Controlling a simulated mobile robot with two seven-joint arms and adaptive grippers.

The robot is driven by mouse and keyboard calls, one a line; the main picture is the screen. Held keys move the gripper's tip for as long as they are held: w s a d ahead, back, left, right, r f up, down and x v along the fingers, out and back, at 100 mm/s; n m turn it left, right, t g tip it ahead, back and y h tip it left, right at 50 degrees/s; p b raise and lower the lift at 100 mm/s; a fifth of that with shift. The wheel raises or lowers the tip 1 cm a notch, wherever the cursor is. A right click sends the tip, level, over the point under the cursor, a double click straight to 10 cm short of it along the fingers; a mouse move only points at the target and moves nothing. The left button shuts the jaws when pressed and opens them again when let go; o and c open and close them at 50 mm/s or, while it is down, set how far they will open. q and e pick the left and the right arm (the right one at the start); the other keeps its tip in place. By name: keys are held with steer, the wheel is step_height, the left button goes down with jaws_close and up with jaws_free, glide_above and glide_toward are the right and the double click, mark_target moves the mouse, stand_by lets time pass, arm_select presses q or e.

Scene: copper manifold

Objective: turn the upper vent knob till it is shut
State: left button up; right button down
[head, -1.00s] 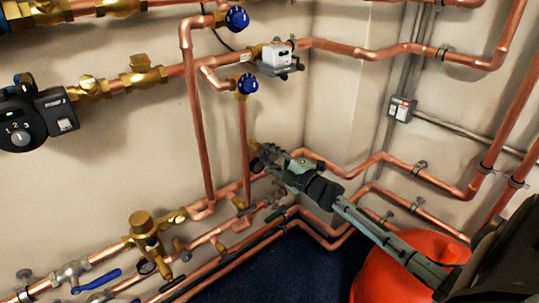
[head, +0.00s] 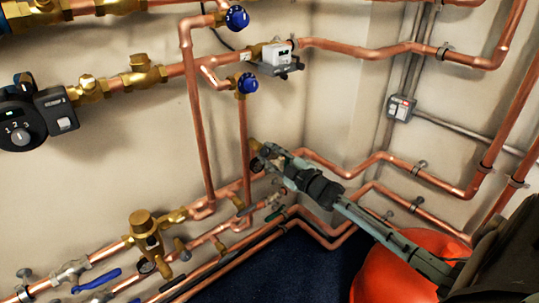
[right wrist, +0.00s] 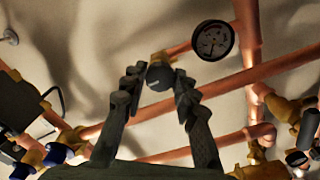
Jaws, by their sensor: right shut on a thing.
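In the right wrist view, a small round black knob (right wrist: 159,76) sits on a brass fitting (right wrist: 158,57) on a copper pipe. My right gripper (right wrist: 160,80) has one finger on each side of this knob and is shut on it. In the head view, my right gripper (head: 268,162) reaches in from the lower right to the brass fitting (head: 256,146) near the wall corner. There the gripper hides the knob. How far the knob is turned is not clear. My left gripper is not in view.
A round gauge (right wrist: 212,40) is close beside the held knob. Copper pipes (head: 246,140) run around it. Blue knobs (head: 247,84) are above, and blue-handled valves (head: 95,283) are at lower left. A large orange-red rounded body (head: 400,270) is under my right arm.

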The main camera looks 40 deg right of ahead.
steer(key=c, duration=1.2)
jaws_free()
steer(key=s, duration=0.8)
steer(key=s+d, duration=0.1)
steer(key=s, duration=0.3)
